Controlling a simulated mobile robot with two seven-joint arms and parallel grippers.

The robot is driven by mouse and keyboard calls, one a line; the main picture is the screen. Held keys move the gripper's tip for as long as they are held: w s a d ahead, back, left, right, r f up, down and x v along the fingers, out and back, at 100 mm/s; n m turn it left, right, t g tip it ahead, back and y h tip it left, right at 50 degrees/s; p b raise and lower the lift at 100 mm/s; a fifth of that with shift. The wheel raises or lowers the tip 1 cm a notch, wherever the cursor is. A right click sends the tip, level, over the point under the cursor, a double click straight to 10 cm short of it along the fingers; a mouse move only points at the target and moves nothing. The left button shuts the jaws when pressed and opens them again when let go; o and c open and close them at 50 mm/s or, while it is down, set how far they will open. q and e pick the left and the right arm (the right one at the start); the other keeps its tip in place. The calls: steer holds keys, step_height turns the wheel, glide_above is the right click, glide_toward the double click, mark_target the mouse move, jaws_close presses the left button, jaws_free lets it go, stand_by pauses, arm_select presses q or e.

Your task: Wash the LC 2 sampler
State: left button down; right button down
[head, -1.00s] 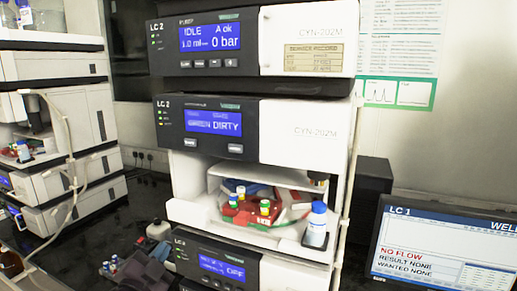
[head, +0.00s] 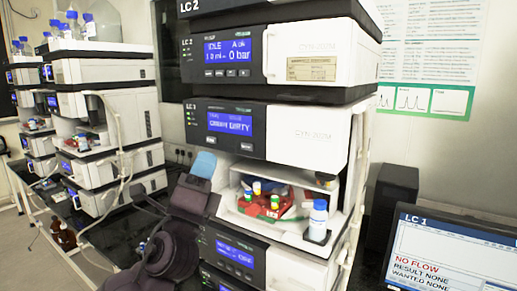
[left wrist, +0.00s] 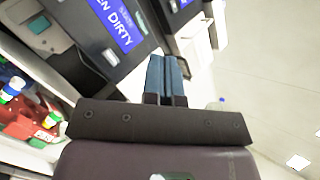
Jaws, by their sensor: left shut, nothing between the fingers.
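The LC 2 sampler (head: 310,134) is the middle module of the near stack. Its blue screen (head: 230,122) ends in the word DIRTY, which also shows in the left wrist view (left wrist: 118,25). Two small pale buttons sit below the screen, the left one (head: 219,146) and the right one (head: 247,153). Its open bay holds a red tray (head: 268,212) with several capped vials. My left gripper (head: 204,162), with blue fingertips, is shut and empty in front of the sampler's lower left. Its fingertips point up beside the sampler in the left wrist view (left wrist: 165,76). My right gripper is out of view.
A blue-capped bottle (head: 318,222) stands at the bay's right front. The LC 2 pump (head: 320,60) is above the sampler and another module (head: 290,262) below. A monitor (head: 450,250) reading NO FLOW is at right. Other stacks (head: 110,130) stand at left.

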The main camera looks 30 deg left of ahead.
mark_target(247, 146)
arm_select(q)
steer(key=w+b, duration=0.1)
steer(key=w, duration=0.8)
steer(key=shift+f+b, duration=0.15)
steer(key=shift+b, duration=0.25)
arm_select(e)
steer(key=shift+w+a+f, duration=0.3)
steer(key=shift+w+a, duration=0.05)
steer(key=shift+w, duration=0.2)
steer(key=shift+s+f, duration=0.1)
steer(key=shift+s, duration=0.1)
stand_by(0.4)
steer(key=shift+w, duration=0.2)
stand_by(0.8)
arm_select(q)
steer(key=shift+w, duration=0.15)
steer(key=shift+w+d, duration=0.1)
steer(key=shift+w, duration=0.2)
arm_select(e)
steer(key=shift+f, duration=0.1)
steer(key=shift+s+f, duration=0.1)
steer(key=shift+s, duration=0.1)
